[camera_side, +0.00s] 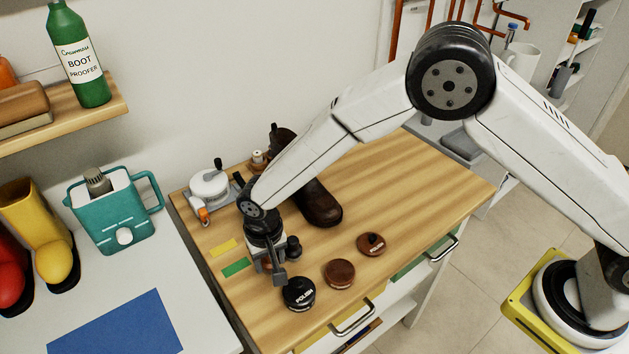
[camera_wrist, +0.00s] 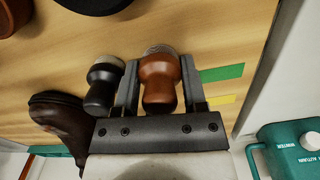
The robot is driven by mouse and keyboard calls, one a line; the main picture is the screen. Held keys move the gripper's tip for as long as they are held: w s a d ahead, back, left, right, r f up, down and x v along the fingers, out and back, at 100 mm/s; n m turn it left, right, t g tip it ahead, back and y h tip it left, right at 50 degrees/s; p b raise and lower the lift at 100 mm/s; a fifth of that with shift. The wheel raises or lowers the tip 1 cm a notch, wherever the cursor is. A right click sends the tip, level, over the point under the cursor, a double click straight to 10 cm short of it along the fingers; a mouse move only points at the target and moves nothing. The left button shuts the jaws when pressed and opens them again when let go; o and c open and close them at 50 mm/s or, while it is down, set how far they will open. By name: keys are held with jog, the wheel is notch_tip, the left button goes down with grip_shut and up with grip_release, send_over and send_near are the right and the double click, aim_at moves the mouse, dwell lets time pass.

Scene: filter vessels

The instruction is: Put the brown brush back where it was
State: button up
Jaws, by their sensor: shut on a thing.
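In the wrist view, my gripper (camera_wrist: 160,68) is shut on the brown brush (camera_wrist: 160,85), a rounded brown wooden handle with a pale tip between the two fingers. In the side view, my gripper (camera_side: 270,272) is low over the left front part of the wooden worktop, and the brown brush is mostly hidden behind the fingers. A black brush (camera_wrist: 103,85) stands just outside the left finger in the wrist view. It also shows in the side view (camera_side: 293,247), close beside the gripper. I cannot tell whether the brown brush touches the worktop.
On the worktop (camera_side: 410,185), a green strip (camera_side: 236,267) and a yellow strip (camera_side: 222,247) lie left of the gripper. A black polish tin (camera_side: 299,293) and two brown tins (camera_side: 339,273) (camera_side: 371,243) lie in front and right. A dark boot (camera_side: 318,205) lies behind.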

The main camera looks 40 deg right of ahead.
jog(key=shift+f, duration=0.35)
jog(key=o, duration=0.8)
jog(key=shift+o, duration=0.2)
jog(key=shift+r, duration=0.1)
notch_tip(320, 180, up, 12)
jog(key=shift+r, duration=0.1)
dwell(0.6)
